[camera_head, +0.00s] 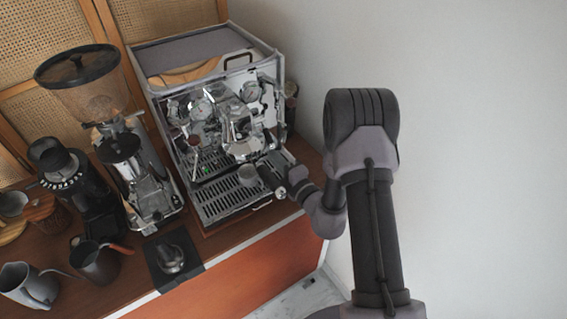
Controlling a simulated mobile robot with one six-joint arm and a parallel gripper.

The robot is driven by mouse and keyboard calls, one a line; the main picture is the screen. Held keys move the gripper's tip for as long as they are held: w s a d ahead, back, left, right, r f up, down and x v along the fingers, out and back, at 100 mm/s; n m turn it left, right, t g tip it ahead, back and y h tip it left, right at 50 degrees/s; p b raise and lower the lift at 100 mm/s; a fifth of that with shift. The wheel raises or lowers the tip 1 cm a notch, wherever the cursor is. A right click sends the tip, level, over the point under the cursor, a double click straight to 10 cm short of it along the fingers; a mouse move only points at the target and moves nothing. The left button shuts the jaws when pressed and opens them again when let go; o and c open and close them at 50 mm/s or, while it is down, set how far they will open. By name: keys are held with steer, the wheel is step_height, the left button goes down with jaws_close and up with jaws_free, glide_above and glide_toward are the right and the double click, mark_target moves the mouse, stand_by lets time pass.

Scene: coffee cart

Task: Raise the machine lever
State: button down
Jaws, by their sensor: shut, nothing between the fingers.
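The silver espresso machine (214,112) stands on the wooden counter at the picture's upper middle. Its chrome group head (240,130) is at the middle of the front. The lever is small here and hard to pick out from the chrome parts around it. My gripper (268,174) is in front of the machine's right side, low by the drip tray (222,201). It looks shut and empty. Its fingers are dark and partly merge with the machine's front, so I cannot tell whether they touch it.
A grinder (122,150) and a black grinder (75,185) stand to the left. Pitchers (95,262) and a tamper (171,258) are at the front left. A wall is on the right.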

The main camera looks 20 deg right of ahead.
steer(key=shift+w, duration=0.1)
steer(key=shift+r+p, duration=0.55)
steer(key=shift+p, duration=0.1)
steer(key=r+p, duration=0.4)
steer(key=r, duration=0.1)
steer(key=w+r+p, duration=0.1)
steer(key=r+p, duration=0.1)
steer(key=p, duration=0.1)
steer(key=shift+a+r, duration=0.25)
steer(key=shift+a, duration=0.05)
steer(key=shift+r+p, duration=0.35)
steer(key=shift+r, duration=0.05)
steer(key=a+f+b+v, duration=0.1)
steer(key=b+v, duration=0.4)
steer(key=v, duration=0.6)
steer(key=shift+f+b, duration=0.2)
steer(key=shift+b, duration=0.1)
steer(key=shift+s+a, duration=0.1)
steer(key=shift+s, duration=0.05)
